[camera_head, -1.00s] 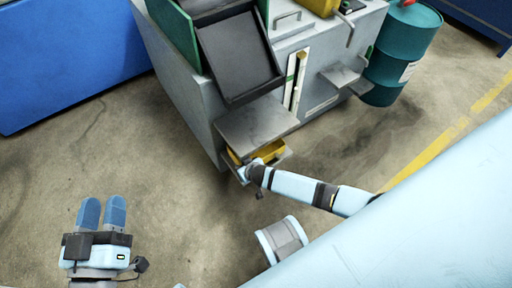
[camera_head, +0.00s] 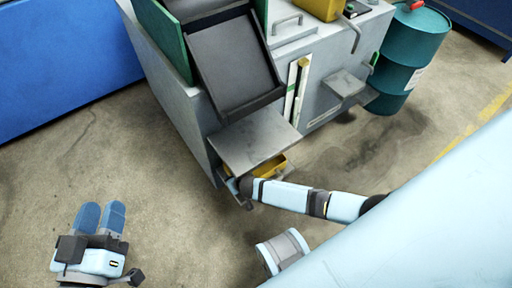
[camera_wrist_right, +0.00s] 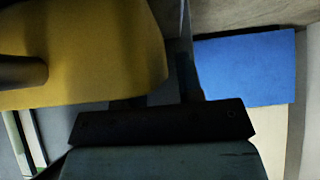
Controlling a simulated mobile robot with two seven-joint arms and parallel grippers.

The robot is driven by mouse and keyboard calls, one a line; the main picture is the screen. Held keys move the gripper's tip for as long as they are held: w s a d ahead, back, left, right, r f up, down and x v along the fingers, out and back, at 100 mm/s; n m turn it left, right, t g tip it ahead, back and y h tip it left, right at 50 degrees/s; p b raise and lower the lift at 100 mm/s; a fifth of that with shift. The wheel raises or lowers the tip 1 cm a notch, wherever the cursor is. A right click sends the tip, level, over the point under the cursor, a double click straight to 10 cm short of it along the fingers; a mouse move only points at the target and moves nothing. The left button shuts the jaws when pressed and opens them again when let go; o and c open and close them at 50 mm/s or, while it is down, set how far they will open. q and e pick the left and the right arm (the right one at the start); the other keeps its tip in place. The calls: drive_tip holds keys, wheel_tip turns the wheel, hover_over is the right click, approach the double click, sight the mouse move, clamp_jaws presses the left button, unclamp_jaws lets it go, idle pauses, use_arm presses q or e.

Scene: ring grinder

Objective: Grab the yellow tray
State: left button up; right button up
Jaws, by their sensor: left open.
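The yellow tray (camera_head: 272,167) sits low on the grey machine, under a metal shelf that hides much of it. A large yellow surface, apparently the tray (camera_wrist_right: 90,50), fills the upper left of the right wrist view. My right gripper (camera_wrist_right: 160,92) is at the tray; its fingers look apart, with a gap between them, and the tray's yellow surface partly covers the left finger. In the head view this gripper is mostly hidden by the shelf and my arm. My left gripper (camera_head: 101,218) is open and empty at the lower left, well away from the tray.
The grey machine (camera_head: 180,130) has a protruding metal shelf (camera_head: 254,141) above the tray and a dark chute (camera_head: 235,65). A teal drum (camera_head: 408,60) stands at its right. A blue cabinet (camera_head: 60,60) is at the left. The floor between left gripper and machine is clear.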

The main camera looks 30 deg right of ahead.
clamp_jaws()
drive_tip(key=shift+r, duration=0.1)
idle(0.3)
